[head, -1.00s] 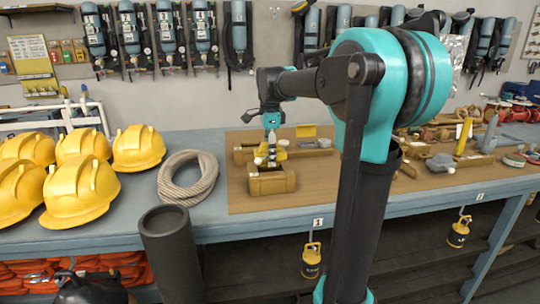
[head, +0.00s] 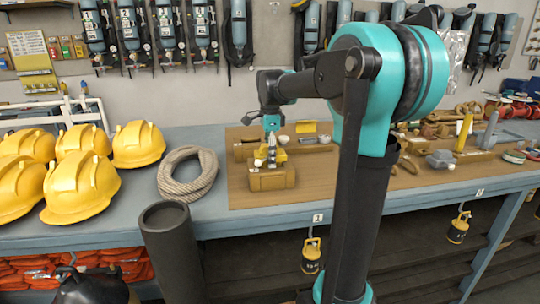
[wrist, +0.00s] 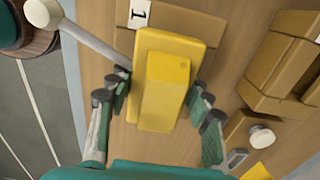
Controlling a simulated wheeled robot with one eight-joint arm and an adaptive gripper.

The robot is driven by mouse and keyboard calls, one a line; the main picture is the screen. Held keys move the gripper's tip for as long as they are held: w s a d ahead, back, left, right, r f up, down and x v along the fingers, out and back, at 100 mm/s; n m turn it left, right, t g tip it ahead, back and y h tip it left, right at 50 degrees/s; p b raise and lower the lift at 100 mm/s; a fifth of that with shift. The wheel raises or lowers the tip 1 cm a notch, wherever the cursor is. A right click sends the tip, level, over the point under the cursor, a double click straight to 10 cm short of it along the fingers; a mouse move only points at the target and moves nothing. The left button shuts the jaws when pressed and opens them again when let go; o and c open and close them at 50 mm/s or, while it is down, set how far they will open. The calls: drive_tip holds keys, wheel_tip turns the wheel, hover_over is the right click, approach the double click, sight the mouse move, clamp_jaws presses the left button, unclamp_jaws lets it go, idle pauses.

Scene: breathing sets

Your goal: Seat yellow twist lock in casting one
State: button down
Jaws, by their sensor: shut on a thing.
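The yellow twist lock (wrist: 164,85) is a blocky piece between the fingers of my gripper (wrist: 160,98) in the wrist view. My gripper is shut on it. Casting one (wrist: 185,20) is a brown block with a white "1" label, partly hidden under the lock. In the head view, my gripper (head: 271,154) points down over the brown casting (head: 272,180), with a bit of yellow showing at its fingers. The lock covers the casting's top, so I cannot tell whether it is inside the opening or only above it.
Another brown block (wrist: 285,60) stands to the right in the wrist view, with a white round knob (wrist: 261,136) near it. A coiled rope (head: 188,174) and yellow helmets (head: 82,190) lie left of the brown mat (head: 335,185). Tools crowd the right.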

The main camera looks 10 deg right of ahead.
drive_tip(key=shift+f, duration=0.2)
drive_tip(key=c, duration=0.6)
unclamp_jaws()
wheel_tip(320, 180, up, 12)
drive_tip(key=shift+s, duration=0.1)
